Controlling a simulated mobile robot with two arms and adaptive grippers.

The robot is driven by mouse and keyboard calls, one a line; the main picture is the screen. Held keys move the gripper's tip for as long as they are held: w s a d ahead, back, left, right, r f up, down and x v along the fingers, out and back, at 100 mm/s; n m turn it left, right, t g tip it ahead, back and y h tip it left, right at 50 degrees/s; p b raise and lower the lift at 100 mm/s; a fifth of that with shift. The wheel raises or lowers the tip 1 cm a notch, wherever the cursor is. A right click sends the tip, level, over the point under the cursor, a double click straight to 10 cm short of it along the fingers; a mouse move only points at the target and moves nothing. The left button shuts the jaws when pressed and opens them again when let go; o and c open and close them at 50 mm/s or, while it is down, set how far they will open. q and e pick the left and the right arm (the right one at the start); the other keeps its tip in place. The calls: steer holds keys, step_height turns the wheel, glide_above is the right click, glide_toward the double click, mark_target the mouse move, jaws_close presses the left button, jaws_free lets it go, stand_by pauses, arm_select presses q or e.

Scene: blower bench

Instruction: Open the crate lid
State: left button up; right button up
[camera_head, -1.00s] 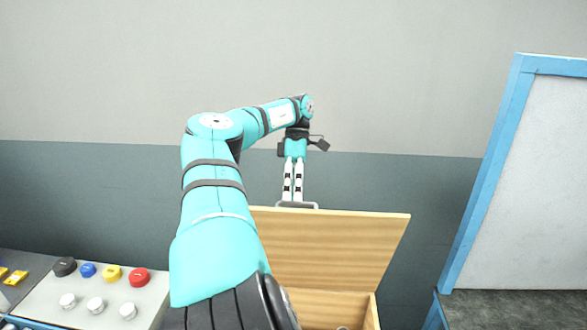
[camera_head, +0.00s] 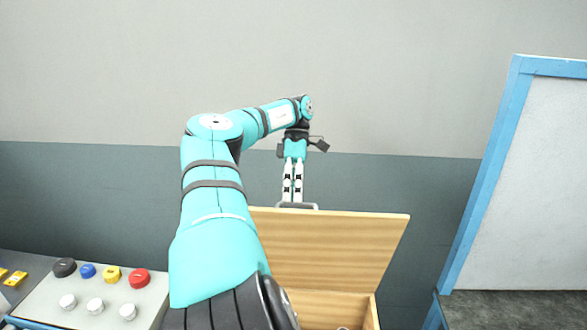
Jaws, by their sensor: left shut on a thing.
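The wooden crate (camera_head: 328,304) stands at the bottom middle, partly hidden by my left arm. Its lid (camera_head: 335,246) stands raised at the back, tilted up, with its inner face towards me. A grey metal handle (camera_head: 309,206) sits at the lid's top edge. My left gripper (camera_head: 292,199) points down at the handle with its fingers shut on it. My right gripper is not in view.
A light panel with coloured and white buttons (camera_head: 112,273) is at the lower left. A blue-framed board (camera_head: 486,180) and a dark grey bench top (camera_head: 510,310) are at the right. A wall is behind the crate.

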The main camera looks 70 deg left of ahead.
arm_select(q)
step_height(320, 180, up, 10)
stand_by(0.7)
stand_by(0.4)
